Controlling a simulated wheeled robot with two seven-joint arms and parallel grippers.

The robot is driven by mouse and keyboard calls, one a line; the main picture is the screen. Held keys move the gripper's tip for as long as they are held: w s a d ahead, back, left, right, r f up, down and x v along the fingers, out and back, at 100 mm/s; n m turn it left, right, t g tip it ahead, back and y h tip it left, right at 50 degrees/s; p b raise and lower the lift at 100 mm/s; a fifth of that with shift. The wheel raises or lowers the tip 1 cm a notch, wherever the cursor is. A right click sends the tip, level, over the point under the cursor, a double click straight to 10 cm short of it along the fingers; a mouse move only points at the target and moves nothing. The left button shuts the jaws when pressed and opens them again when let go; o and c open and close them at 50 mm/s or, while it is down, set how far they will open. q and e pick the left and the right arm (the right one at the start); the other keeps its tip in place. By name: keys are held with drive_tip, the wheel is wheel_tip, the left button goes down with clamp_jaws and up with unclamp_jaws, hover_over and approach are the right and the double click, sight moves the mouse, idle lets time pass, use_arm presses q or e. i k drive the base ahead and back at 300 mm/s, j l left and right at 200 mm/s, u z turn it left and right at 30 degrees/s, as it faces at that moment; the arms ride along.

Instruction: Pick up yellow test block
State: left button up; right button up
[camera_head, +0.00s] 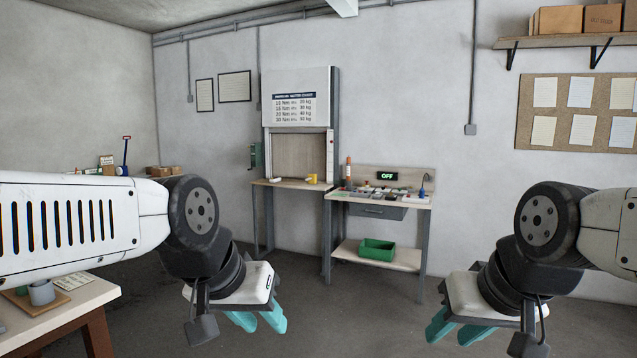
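A small yellow object (312,178) sits on the wooden top of the left bench (288,184) at the back wall, under a white panel with a printed chart. It is too small to make out its exact shape. A small white item lies on the bench to its left. My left gripper (259,320) hangs in the foreground with its teal fingers apart and nothing between them. My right gripper (456,330) hangs at lower right, also with its fingers apart and empty. Both grippers are well away from the yellow object.
A second bench (400,199) with many small parts, an orange-banded bottle (348,171) and an OFF display (387,176) adjoins on the right. A green bin (377,250) stands on its lower shelf. A table (62,307) is at near left. The floor between is clear.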

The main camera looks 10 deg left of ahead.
sight(313, 178)
drive_tip(key=u, duration=0.45)
drive_tip(key=i, duration=6.9)
drive_tip(key=i+j+z, duration=0.25)
drive_tip(key=i, duration=0.2)
drive_tip(key=i+j+z, duration=0.25)
drive_tip(key=i, duration=0.15)
drive_tip(key=i+l, duration=0.05)
drive_tip(key=l, duration=0.05)
